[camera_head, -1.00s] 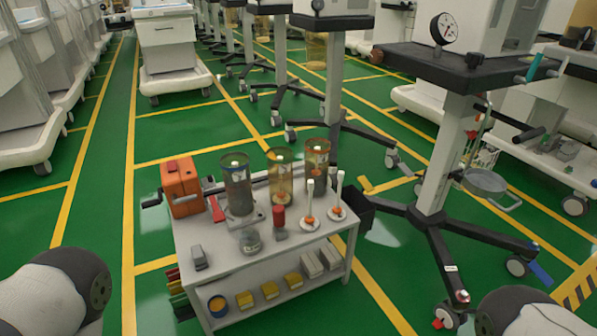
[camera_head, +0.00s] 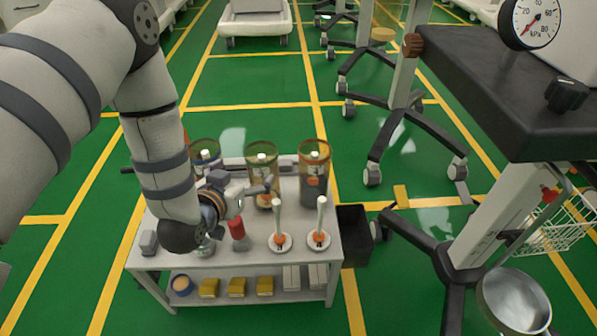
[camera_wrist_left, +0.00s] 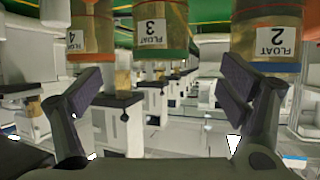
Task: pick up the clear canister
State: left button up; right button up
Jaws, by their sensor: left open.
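Three see-through canisters stand in a row at the back of the white cart (camera_head: 190,258). The middle one (camera_head: 262,162) looks amber and the right one (camera_head: 314,162) has an orange rim. A small clear jar (camera_head: 205,246) at the front is mostly hidden by my arm. I cannot tell which is the clear canister. My left gripper (camera_head: 250,188) is open and empty, in front of the row. The left wrist view is upside down; canister 3 (camera_wrist_left: 157,22) lies between the fingers' directions. My right gripper is out of view.
A red-topped item (camera_head: 238,230) and two white-stemmed items (camera_head: 279,225) (camera_head: 320,222) stand at the cart's front. A black bin (camera_head: 355,236) hangs at its right side. A dark-topped stand (camera_head: 505,95) is at the right.

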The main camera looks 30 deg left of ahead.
aim_at(260, 158)
pick_arm(q)
jog(key=b+x, duration=0.2)
jog(key=x, duration=0.4)
jog(key=b+x, duration=0.1)
jog(key=x, duration=0.5)
jog(key=shift+w+a+r+b, duration=0.15)
jog(key=shift+w+b, duration=0.05)
jog(key=shift+b, duration=0.15)
jog(key=shift+r, duration=0.1)
jog(key=c, duration=2)
